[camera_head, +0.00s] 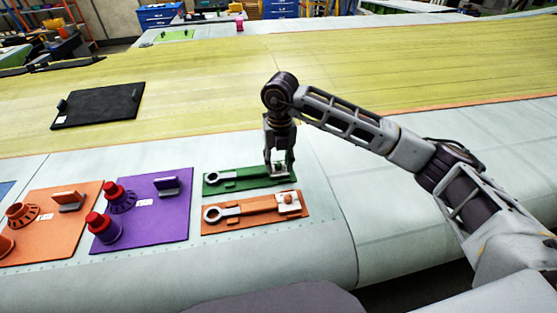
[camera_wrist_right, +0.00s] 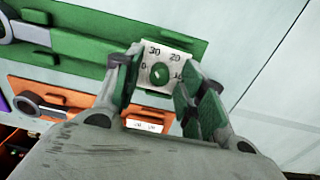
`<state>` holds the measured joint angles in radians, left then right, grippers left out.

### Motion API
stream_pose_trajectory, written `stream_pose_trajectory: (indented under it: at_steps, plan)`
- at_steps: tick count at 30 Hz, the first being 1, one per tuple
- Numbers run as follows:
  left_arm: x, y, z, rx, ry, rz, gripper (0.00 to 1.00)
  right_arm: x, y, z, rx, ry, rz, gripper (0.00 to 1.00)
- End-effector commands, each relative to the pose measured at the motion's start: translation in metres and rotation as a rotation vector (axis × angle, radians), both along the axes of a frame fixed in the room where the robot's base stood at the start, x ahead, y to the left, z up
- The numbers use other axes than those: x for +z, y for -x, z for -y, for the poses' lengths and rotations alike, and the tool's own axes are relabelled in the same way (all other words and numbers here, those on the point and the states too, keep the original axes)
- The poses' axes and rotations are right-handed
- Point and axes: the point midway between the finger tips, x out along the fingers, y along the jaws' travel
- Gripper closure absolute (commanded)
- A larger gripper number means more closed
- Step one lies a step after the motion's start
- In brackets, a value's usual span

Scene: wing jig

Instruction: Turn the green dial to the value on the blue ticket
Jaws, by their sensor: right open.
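The green dial (camera_wrist_right: 160,74) is a small round knob on a white scale plate (camera_wrist_right: 166,53). The marks 30 and 20 read on the plate's far side; the others are partly covered. It sits at the right end of a green board (camera_head: 225,187), which also shows in the right wrist view (camera_wrist_right: 85,48). My right gripper (camera_head: 279,168) points down over that end and hides the dial in the head view. In the wrist view its open fingers (camera_wrist_right: 161,68) stand on either side of the dial; I cannot tell if they touch it. I cannot make out a blue ticket. My left gripper is out of view.
An orange board (camera_head: 245,222) with a similar wrench-shaped part lies just in front. A purple board (camera_head: 165,225) and a larger orange board (camera_head: 75,235) with raised knobs are to the left. A black panel (camera_head: 100,106) lies farther back. The wing surface right of the boards is clear.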

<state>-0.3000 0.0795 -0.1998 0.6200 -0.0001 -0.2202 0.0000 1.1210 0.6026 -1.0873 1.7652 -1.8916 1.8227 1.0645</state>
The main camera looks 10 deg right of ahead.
Motion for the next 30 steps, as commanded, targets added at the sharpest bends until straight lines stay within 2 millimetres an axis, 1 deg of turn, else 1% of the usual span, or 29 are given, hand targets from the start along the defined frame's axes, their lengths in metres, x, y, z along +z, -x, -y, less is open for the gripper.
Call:
stream_pose_trajectory:
  at_steps: [6, 15, 16, 23, 30]
  plan:
    - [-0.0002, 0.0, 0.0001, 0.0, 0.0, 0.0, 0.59, -0.0002, -0.0001, 0.0002, 0.0, 0.0, 0.0, 0.59]
    - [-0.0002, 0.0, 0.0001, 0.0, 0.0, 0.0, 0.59, 0.0001, -0.0001, 0.0002, -0.001, 0.0, 0.0, 0.98]
    - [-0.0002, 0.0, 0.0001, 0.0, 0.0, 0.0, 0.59, 0.0001, -0.0001, 0.0002, -0.001, 0.0, 0.0, 1.0]
    - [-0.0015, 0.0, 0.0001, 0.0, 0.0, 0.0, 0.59, 0.0, -0.0002, 0.0002, -0.013, 0.0, 0.001, 1.0]
    - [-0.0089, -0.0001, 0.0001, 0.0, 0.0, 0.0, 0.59, -0.0007, -0.0003, 0.0, -0.1, 0.0, 0.001, 1.0]
